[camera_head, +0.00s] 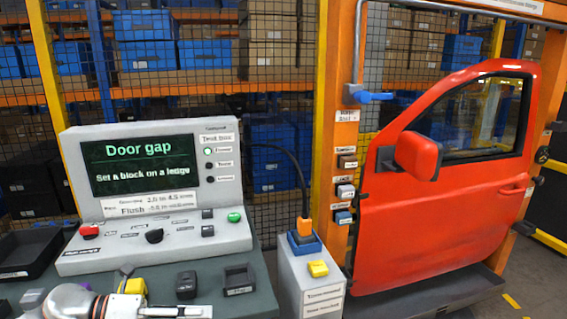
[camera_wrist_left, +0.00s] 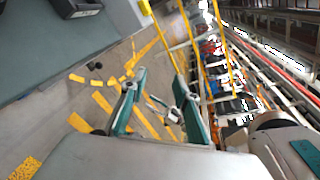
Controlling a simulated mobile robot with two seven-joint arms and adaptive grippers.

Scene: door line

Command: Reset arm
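My left arm (camera_head: 72,301) shows at the bottom left of the head view, low in front of the console. Its gripper is cut off or hard to make out there. In the left wrist view my left gripper (camera_wrist_left: 160,105) has its two teal-edged fingers apart. No held object can be made out between them, and floor with yellow stripes shows beyond. My right gripper is in neither view.
The grey console (camera_head: 155,245) has a screen (camera_head: 140,163) reading "Door gap" and "Set a block on a ledge". A red car door (camera_head: 440,225) stands at right by an orange post (camera_head: 328,110). Mesh and shelves stand behind.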

